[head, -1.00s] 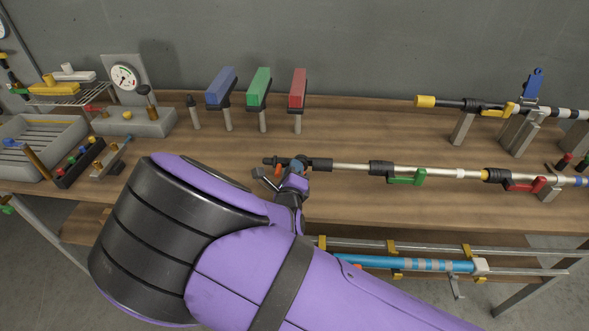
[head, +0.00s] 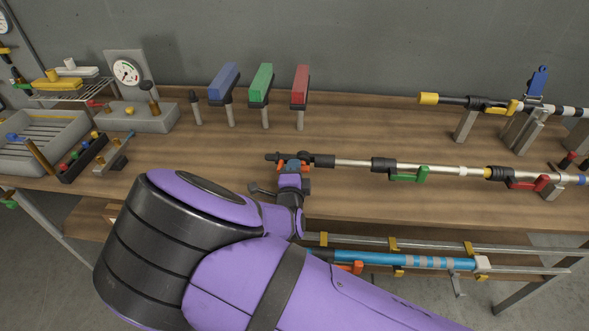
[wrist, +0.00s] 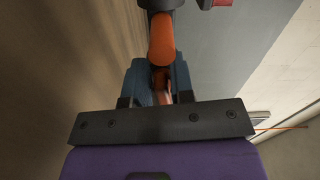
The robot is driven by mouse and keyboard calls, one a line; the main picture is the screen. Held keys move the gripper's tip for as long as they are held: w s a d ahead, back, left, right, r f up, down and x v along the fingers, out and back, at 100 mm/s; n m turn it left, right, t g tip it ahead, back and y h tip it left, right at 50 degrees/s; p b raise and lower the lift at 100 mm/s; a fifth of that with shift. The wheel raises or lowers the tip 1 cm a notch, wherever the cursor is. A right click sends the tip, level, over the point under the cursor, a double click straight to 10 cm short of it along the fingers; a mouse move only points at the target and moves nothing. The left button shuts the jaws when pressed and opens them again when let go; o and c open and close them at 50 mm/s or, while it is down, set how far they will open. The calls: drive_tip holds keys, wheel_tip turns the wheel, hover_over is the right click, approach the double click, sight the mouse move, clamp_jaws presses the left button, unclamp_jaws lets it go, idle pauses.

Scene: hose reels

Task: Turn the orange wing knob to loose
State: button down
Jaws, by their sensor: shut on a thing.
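The orange wing knob (head: 280,169) sits near the left end of a long horizontal pole on the workbench. In the head view its orange shows on both sides of my gripper (head: 293,165), which covers its middle. In the wrist view one orange wing (wrist: 162,38) points up and away, and more orange lies between the blue fingers of my gripper (wrist: 160,82). The fingers are shut on the knob. The pole (head: 350,162) runs right from the knob. Any loose or tight marking is not visible.
The same pole carries a green lever (head: 409,176) and a red lever (head: 528,184). Blue (head: 224,80), green (head: 262,83) and red (head: 300,84) blocks stand on posts behind. A gauge (head: 126,72) and a tray (head: 45,150) are at left. Bare bench lies behind the pole.

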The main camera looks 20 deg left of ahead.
idle(0.4)
drive_tip(key=c, duration=1.2)
unclamp_jaws()
drive_tip(key=shift+o, duration=0.2)
drive_tip(key=v, duration=1)
drive_tip(key=shift+s, duration=0.4)
